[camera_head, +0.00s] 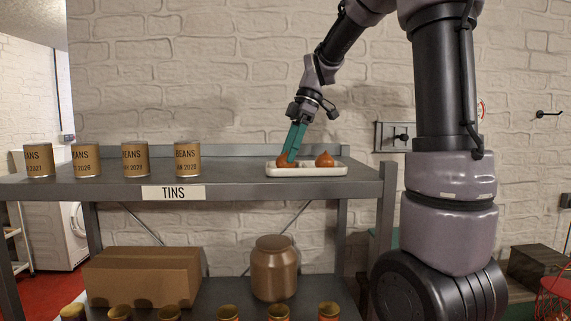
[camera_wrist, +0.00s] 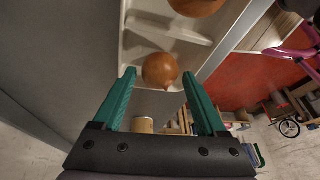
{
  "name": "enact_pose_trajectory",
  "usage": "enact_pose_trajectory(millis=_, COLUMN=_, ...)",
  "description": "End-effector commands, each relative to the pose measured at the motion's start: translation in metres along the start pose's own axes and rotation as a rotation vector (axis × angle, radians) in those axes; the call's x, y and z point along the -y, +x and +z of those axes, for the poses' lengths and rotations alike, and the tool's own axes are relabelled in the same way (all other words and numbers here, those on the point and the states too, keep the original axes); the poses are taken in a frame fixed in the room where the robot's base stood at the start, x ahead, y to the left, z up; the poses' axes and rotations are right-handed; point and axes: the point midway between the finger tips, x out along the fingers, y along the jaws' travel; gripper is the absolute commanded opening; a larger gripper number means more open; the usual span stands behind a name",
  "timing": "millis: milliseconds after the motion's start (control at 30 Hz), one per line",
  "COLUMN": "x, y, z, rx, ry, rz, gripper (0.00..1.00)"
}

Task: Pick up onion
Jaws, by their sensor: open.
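Two round orange-brown onions sit in a white tray (camera_head: 308,171) on the shelf's top in the head view. The left onion (camera_head: 282,160) is partly hidden by my gripper (camera_head: 292,155), and the right onion (camera_head: 325,159) is clear of it. In the wrist view, one onion (camera_wrist: 160,70) lies between and just past the open green fingertips (camera_wrist: 158,75). The other onion (camera_wrist: 196,5) is cut off by the top edge, farther along the tray (camera_wrist: 135,45). No finger clearly touches an onion, and my gripper holds nothing.
Several bean tins (camera_head: 124,160) stand in a row on the left of the grey shelf (camera_head: 235,172), labelled TINS. A cardboard box (camera_head: 145,277) and a brown jar (camera_head: 274,268) stand below. A brick wall is close behind. The shelf top between tins and tray is free.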

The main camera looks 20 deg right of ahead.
Motion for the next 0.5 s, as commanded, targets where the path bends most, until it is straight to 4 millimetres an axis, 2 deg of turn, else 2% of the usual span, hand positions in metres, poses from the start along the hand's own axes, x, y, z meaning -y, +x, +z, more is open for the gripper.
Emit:
enact_pose_trajectory(millis=133, x=0.0005, y=0.0134, z=-0.0003, rx=-0.001, ry=0.001, rz=-0.001, gripper=0.74)
enact_pose_trajectory(millis=367, x=0.0002, y=0.0147, z=0.0, rx=0.0, ry=0.001, rz=0.0, gripper=0.74)
enact_pose_trajectory(millis=467, x=0.0002, y=0.0146, z=0.0, rx=0.0, ry=0.001, rz=0.0, gripper=0.4)
enact_pose_trajectory(millis=500, x=0.0002, y=0.0146, z=0.0, rx=0.0, ry=0.001, rz=0.0, gripper=0.25)
